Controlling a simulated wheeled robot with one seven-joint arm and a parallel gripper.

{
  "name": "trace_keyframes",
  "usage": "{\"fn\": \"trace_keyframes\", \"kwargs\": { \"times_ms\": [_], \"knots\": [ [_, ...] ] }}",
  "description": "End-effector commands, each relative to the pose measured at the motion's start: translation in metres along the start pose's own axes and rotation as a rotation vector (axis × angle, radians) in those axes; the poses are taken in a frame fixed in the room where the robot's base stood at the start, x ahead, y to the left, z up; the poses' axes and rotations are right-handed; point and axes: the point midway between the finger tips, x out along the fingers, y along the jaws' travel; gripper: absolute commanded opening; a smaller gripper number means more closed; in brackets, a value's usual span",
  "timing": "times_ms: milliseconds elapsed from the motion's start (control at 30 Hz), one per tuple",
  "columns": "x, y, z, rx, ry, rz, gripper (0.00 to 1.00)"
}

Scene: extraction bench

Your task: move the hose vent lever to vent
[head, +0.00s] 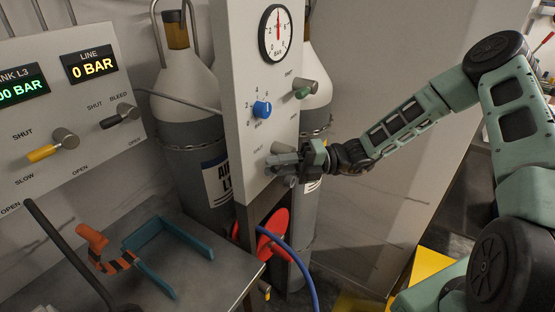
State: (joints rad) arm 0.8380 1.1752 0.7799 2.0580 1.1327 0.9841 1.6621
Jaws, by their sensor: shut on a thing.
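My gripper (284,163) reaches in from the right to the lower part of a grey upright panel (245,120). Its fingers are shut on a control there, which looks like the hose vent lever. The fingers hide nearly all of that lever, so its angle cannot be told. A small label beside it is too small to read surely. Higher on the same panel are a lever with a green grip (303,92), a blue knob (262,109) with a number scale, and a round dial gauge (275,33).
A left panel (90,150) carries a yellow lever (42,153), a black lever (121,117) and a display reading 0 BAR (89,66). Gas cylinders (186,90) stand behind. A blue hose (303,270) and red reel (273,234) are below. A metal bench (205,265) holds tools.

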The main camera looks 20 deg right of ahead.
Motion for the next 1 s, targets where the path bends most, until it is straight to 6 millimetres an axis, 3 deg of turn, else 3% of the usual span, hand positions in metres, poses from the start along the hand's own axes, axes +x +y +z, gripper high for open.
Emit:
{"fn": "trace_keyframes", "kwargs": {
  "times_ms": [267,1000],
  "knots": [
    [-0.003,-0.006,0.001,-0.161,0.046,-0.166,0.01],
    [-0.022,-0.047,0.009,-0.653,0.182,-0.655,0.01]
  ]
}}
